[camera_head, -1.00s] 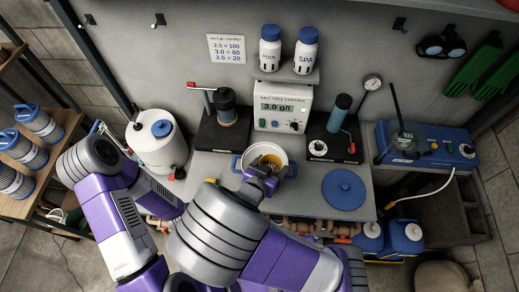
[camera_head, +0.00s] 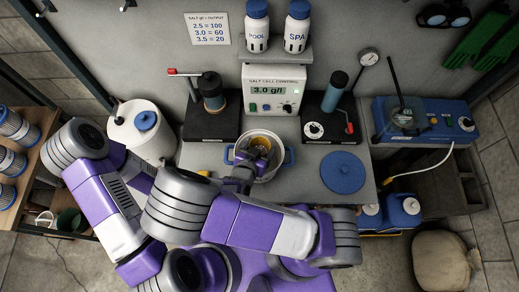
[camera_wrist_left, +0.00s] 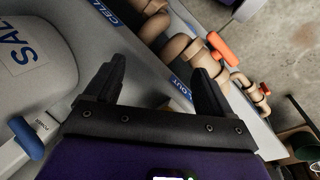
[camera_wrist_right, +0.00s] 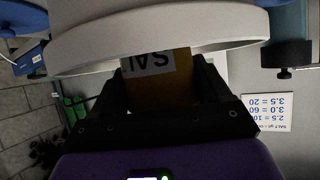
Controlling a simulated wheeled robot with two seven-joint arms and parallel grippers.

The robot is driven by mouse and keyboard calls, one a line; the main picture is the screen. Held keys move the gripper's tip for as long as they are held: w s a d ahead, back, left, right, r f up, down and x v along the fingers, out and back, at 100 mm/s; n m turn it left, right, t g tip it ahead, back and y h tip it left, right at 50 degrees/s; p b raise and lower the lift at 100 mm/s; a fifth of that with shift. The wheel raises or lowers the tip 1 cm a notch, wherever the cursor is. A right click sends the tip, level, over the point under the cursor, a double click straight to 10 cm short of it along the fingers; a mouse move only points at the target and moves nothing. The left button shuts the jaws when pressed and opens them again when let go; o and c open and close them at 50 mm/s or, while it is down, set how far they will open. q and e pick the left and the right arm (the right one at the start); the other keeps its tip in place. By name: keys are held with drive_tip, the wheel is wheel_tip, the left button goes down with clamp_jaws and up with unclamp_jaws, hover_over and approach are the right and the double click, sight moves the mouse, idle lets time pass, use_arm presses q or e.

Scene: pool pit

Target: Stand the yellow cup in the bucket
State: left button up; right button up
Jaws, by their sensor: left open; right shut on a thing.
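The white bucket (camera_head: 280,172) with blue side handles stands on the grey bench. My right gripper (camera_head: 254,158) reaches over its near rim, shut on the yellow cup (camera_head: 262,142). In the right wrist view the labelled yellow cup (camera_wrist_right: 160,93) is between the fingers, and the bucket's rim (camera_wrist_right: 160,38) hides its lower part. The cup looks roughly upright, partly inside the bucket; whether it touches the bottom is hidden. My left gripper (camera_wrist_left: 155,90) is open and empty above the bench edge near pipes; I cannot make it out in the head view.
A white tub (camera_head: 140,130) with a blue cap stands left of the bench. A salt control box (camera_head: 272,90) and two dark stands are behind the bucket. A round blue lid (camera_head: 343,172) lies to the right. Pipes (camera_wrist_left: 180,48) run along the bench front.

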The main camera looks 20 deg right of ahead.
drive_tip(key=shift+w+f, duration=0.15)
drive_tip(key=shift+f, duration=0.35)
drive_tip(key=shift+f+b, duration=0.5)
drive_tip(key=shift+f, duration=0.05)
drive_tip(key=o, duration=1.1)
drive_tip(key=shift+c, duration=0.2)
drive_tip(key=shift+r, duration=0.1)
drive_tip(key=shift+r+p, duration=0.55)
drive_tip(key=p+v, duration=0.1)
drive_tip(key=v, duration=1.1)
drive_tip(key=shift+p, duration=0.3)
drive_tip(key=shift+f, duration=0.1)
